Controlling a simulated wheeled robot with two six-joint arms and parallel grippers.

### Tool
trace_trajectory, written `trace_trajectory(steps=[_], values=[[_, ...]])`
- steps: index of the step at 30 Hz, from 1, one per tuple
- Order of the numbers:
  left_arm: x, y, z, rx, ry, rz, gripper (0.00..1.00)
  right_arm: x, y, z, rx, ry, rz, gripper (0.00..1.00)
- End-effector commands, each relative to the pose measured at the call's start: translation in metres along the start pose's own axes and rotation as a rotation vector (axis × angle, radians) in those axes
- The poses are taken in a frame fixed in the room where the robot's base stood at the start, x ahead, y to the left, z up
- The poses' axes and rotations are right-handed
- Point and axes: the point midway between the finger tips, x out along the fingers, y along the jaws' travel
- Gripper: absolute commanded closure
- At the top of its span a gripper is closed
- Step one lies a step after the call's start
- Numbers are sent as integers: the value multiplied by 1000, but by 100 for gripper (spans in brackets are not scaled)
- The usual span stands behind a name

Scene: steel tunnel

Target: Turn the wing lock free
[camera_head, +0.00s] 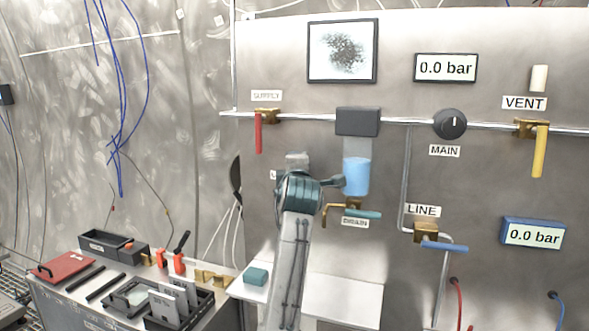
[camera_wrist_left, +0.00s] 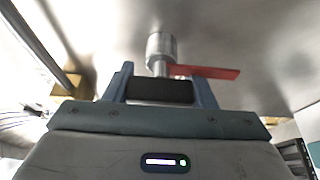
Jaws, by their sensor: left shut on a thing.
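My left gripper (camera_head: 298,172) is up at the steel panel, left of the blue-filled cup, largely hidden behind my own wrist in the head view. In the left wrist view its two blue-grey fingers (camera_wrist_left: 162,91) stand on either side of a dark bar, which appears to be the wing of the lock, and are shut on it. Just beyond is a grey metal cylinder (camera_wrist_left: 161,47) with a flat red tab (camera_wrist_left: 207,72) pointing right. A label beside the wrist is mostly covered. My right gripper is not in view.
A blue-filled cup (camera_head: 356,177) hangs close right of my wrist, above the teal-handled drain valve (camera_head: 358,213). The red supply handle (camera_head: 258,133) hangs up left. A bench with trays (camera_head: 205,318) and a white shelf (camera_head: 335,300) lie below.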

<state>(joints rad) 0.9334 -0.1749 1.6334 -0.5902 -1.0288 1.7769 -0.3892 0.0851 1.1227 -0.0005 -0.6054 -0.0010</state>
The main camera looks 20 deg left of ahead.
Motion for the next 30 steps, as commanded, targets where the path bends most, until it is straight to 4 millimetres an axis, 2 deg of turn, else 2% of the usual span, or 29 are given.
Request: trace_trajectory(steps=[16,17,19,20,30], values=[[0,-1,0,-23,-2,-10,72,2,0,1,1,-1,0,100],[0,-1,0,-23,-2,-10,43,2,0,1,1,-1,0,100],[0,-1,0,-23,-2,-10,30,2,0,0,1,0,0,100],[0,-1,0,-23,-2,-10,27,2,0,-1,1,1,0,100],[-4,-1,1,-21,-1,-8,27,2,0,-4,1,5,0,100]])
